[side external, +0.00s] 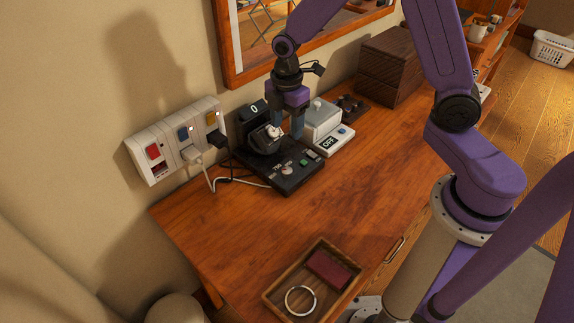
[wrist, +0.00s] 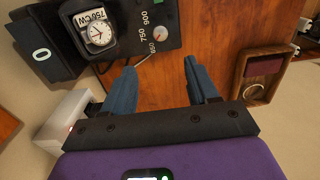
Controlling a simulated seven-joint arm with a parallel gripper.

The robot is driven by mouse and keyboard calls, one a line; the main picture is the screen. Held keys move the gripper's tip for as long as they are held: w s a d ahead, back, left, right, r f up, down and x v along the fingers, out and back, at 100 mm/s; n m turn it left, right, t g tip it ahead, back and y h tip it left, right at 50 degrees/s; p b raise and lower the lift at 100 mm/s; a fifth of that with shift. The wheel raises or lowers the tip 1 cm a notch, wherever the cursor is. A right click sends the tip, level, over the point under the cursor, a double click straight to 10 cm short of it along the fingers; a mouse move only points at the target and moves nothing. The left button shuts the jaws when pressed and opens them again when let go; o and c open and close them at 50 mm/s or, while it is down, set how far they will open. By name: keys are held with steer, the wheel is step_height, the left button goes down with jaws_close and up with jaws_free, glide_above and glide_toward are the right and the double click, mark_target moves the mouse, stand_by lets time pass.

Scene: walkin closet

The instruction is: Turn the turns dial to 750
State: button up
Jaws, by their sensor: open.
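A black watch winder (side external: 268,181) stands on the wooden desk, with a watch (side external: 266,137) on its holder and a small display (side external: 254,108) reading 0. The turns dial (side external: 286,170) is a small pale knob on its front panel. In the wrist view the watch (wrist: 99,33) sits by a 750CW label, and the dial (wrist: 157,47) is small, with 750 and 900 printed beside it. Its exact pointing is too small to tell. My gripper (side external: 288,127) is open and empty, at the winder's back right, apart from the dial. Its blue fingers (wrist: 161,82) point down.
A white device (side external: 325,128) marked OFF stands just right of the winder. A wall outlet strip (side external: 178,140) has cables running to the desk. A wooden tray (side external: 312,280) with a ring and a dark red item lies at the front. The desk's middle is clear.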

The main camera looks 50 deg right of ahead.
mark_target(287, 170)
step_height(287, 170, down, 15)
steer(key=shift+r, duration=0.1)
stand_by(0.4)
steer(key=c, duration=1)
